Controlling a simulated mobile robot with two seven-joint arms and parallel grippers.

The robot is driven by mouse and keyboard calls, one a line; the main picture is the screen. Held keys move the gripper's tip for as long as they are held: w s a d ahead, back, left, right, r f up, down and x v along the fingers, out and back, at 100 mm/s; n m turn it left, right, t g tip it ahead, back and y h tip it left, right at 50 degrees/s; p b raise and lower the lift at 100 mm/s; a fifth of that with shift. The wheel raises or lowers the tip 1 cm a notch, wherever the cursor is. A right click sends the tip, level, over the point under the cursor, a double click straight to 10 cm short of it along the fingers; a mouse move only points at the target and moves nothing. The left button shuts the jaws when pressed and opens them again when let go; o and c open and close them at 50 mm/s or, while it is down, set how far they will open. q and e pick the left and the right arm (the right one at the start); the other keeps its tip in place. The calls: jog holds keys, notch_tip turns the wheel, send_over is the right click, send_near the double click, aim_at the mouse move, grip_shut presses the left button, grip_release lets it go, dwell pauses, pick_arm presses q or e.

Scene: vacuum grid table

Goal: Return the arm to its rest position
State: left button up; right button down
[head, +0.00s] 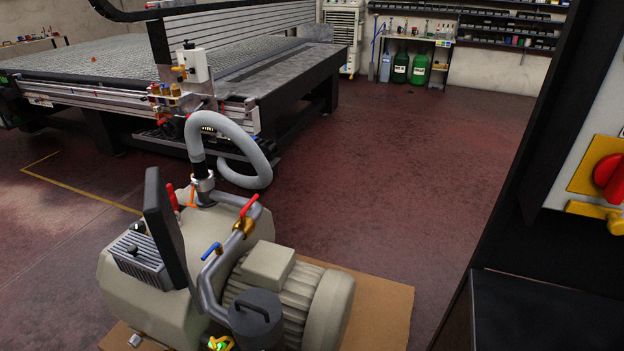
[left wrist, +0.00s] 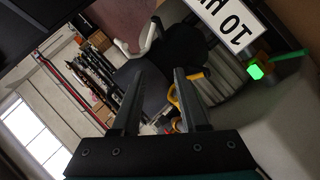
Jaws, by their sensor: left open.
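My left gripper (left wrist: 160,74) shows in the left wrist view with its two dark fingers apart. I see nothing held between them. Beyond the fingers are a dark rounded body, a yellow handle (left wrist: 182,100) and a bright green part (left wrist: 254,71); whether the fingers touch any of these I cannot tell. Neither gripper can be made out in the head view. A beige vacuum pump (head: 268,262) stands in the foreground there, with a red-handled valve (head: 250,206) and a blue-handled valve (head: 211,251). A small green part (head: 220,344) shows at its bottom edge.
The pump sits on a brown board (head: 385,305). A grey hose (head: 245,140) runs from it toward the large grid table (head: 100,62) at the back left. A dark cabinet with a red switch (head: 610,172) stands at right. The floor (head: 400,170) between is clear.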

pick_arm(q)
jog(key=s+f+m+y, duration=0.2)
jog(key=s+f+y, duration=0.4)
jog(key=s+f, duration=0.5)
jog(key=s+d+f+m+g+y, duration=0.1)
jog(key=s+f+g, duration=0.2)
jog(key=s, duration=0.8)
jog(key=s+d+f+m+g+y, duration=0.1)
jog(key=s+f+g, duration=0.3)
jog(key=s, duration=0.6)
jog(key=shift+s+d+f+m, duration=0.35)
jog(key=shift+d+f+m, duration=0.15)
jog(key=shift+d+m, duration=0.2)
